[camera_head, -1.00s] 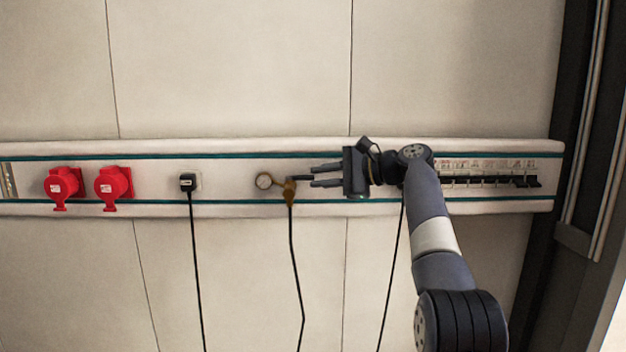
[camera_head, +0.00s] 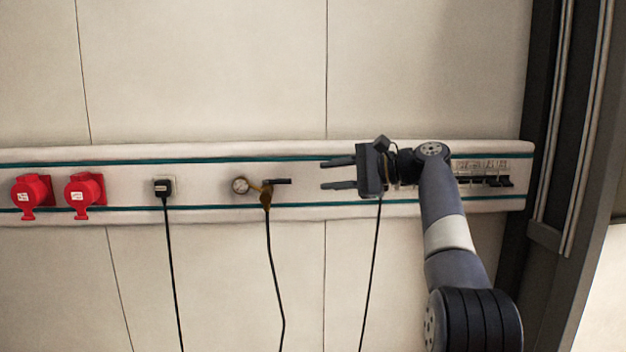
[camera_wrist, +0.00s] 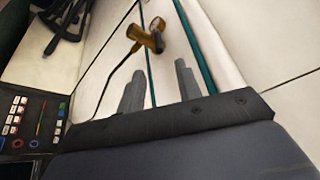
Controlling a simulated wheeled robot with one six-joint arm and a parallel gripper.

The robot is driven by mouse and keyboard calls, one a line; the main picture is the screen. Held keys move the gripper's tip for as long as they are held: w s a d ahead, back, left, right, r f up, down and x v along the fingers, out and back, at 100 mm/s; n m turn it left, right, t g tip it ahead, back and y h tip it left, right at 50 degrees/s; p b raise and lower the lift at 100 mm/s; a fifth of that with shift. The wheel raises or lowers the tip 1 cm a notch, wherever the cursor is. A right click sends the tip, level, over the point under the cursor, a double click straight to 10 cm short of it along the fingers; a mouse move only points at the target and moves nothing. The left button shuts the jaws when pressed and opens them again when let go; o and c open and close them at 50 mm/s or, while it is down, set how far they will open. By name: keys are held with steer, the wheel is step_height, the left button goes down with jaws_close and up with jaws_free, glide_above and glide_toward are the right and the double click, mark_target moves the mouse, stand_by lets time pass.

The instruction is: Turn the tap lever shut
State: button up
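The brass tap (camera_head: 265,196) sits on the wall rail with a round gauge on its left and a black hose hanging below. Its dark lever (camera_head: 281,181) points right, about level. My gripper (camera_head: 324,174) is to the right of the lever, its two fingers apart and pointing left at it. A clear gap lies between fingertips and lever, and nothing is held. In the wrist view the brass tap (camera_wrist: 146,38) shows beyond the two spread fingers of my gripper (camera_wrist: 158,80); I cannot make out the lever there.
Two red sockets (camera_head: 85,194) and a black plug (camera_head: 164,188) with a cable are on the rail to the left. A row of breakers (camera_head: 482,174) is behind my wrist at right. A dark frame (camera_head: 545,130) stands at far right. The wall above the rail is clear.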

mark_target(292, 183)
steer(key=w+a+n, duration=0.1)
steer(key=a+n, duration=0.1)
steer(key=a, duration=0.1)
steer(key=w+a+f+n+t+y, duration=0.1)
steer(key=a+n, duration=0.1)
steer(key=a, duration=0.2)
steer(key=w+a+f+n+t, duration=0.1)
steer(key=w+a+n, duration=0.1)
steer(key=a, duration=0.1)
steer(key=shift+w+a+f+n+y+p, duration=0.1)
steer(key=shift+a+f+n+y+p, duration=0.1)
steer(key=shift+a+n+y+p, duration=0.15)
steer(key=shift+d, duration=0.1)
stand_by(0.3)
jaws_close()
